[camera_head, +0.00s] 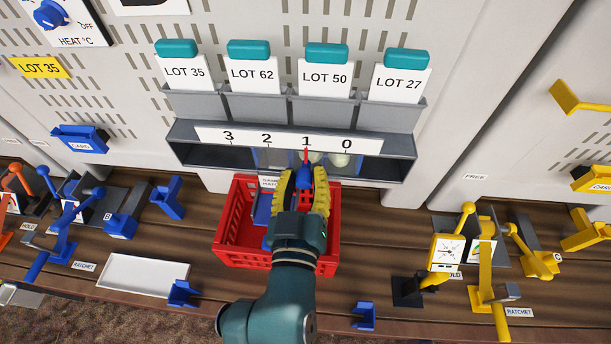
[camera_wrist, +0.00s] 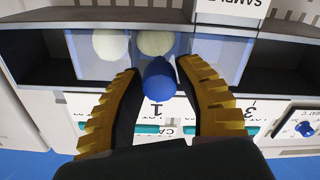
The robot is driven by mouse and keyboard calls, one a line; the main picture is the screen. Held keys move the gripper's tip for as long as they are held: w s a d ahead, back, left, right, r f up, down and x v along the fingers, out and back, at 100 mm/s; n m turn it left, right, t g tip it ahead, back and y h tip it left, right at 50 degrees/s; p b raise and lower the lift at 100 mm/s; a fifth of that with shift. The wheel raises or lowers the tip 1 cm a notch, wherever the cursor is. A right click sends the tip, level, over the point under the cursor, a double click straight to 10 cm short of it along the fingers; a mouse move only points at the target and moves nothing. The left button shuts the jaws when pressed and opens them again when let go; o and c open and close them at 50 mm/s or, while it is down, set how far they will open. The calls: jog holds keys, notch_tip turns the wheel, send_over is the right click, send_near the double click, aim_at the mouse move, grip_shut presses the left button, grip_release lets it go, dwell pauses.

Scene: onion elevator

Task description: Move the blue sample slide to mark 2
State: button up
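The scale (camera_head: 255,137) on the grey housing reads 3, 2, 1, 0 from left to right in the head view. The blue sample slide shows in the wrist view as a bluish panel (camera_wrist: 222,58) with a blue knob (camera_wrist: 158,78). The knob (camera_head: 305,178) also shows in the head view, below a thin red pointer (camera_head: 306,154) that stands at mark 1. My gripper (camera_head: 304,182) has its yellow-and-black fingers on both sides of the knob. In the wrist view my gripper (camera_wrist: 159,76) appears closed on it. The finger contact is partly hidden.
Pale round onions (camera_wrist: 110,44) sit behind the panel. A red crate (camera_head: 232,222) stands below my gripper. Lot bins (camera_head: 255,106) are above the housing. Blue fixtures (camera_head: 120,226) stand left and yellow ones (camera_head: 485,290) right. A white tray (camera_head: 143,275) lies at front left.

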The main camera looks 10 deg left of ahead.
jog(key=o, duration=0.3)
jog(key=s, duration=1.2)
jog(key=shift+w+d+r+m+t+p, duration=0.7)
jog(key=shift+d+r+p, duration=0.9)
jog(key=shift+r, duration=3.45)
jog(key=shift+w+d+r+m+t+p, duration=0.8)
jog(key=shift+d+r+p, duration=0.8)
jog(key=shift+r, duration=3.4)
jog(key=shift+w+d+r+m+t+p, duration=0.7)
jog(key=shift+d+r+p, duration=0.9)
jog(key=shift+r, duration=3.45)
